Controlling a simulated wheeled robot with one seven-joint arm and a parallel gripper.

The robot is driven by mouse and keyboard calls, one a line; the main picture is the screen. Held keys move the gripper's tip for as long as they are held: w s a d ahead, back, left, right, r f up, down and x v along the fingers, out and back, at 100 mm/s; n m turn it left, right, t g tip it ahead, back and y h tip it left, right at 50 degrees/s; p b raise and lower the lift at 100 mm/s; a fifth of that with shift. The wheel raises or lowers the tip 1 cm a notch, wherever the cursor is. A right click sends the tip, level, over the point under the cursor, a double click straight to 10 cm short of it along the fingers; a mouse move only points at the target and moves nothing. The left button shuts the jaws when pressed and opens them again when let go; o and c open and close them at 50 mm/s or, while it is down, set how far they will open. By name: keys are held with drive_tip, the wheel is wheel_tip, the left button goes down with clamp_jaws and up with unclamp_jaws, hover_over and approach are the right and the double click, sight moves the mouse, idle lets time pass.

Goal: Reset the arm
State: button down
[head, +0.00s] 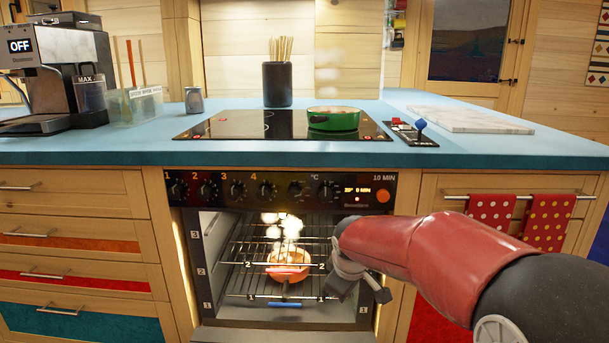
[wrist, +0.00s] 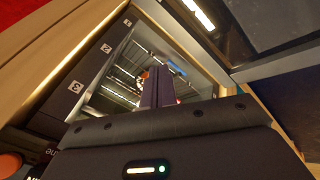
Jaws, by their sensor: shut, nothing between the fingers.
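My red and black arm (head: 440,255) reaches in from the right of the head view. My gripper (head: 355,295) is in front of the right side of the open oven, its fingers partly hidden by the arm. In the wrist view the gripper's fingers (wrist: 165,85) are together with nothing between them. They point toward the lit oven interior, where the rack shows tilted.
The oven (head: 210,260) stands open, with a small steaming dish (head: 288,268) on its rack. A green pan (head: 333,119) steams on the cooktop (head: 240,126). Polka-dot towels (head: 490,212) hang right of the oven. A coffee machine (head: 60,70) stands at left.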

drive_tip(key=s+d+r+m, duration=0.2)
drive_tip(key=s+m, duration=0.3)
drive_tip(key=s, duration=0.9)
drive_tip(key=s+d+r+m, duration=0.2)
drive_tip(key=s+d+m, duration=0.2)
drive_tip(key=s, duration=1)
drive_tip(key=shift+d+m, duration=0.15)
drive_tip(key=shift+m, duration=0.45)
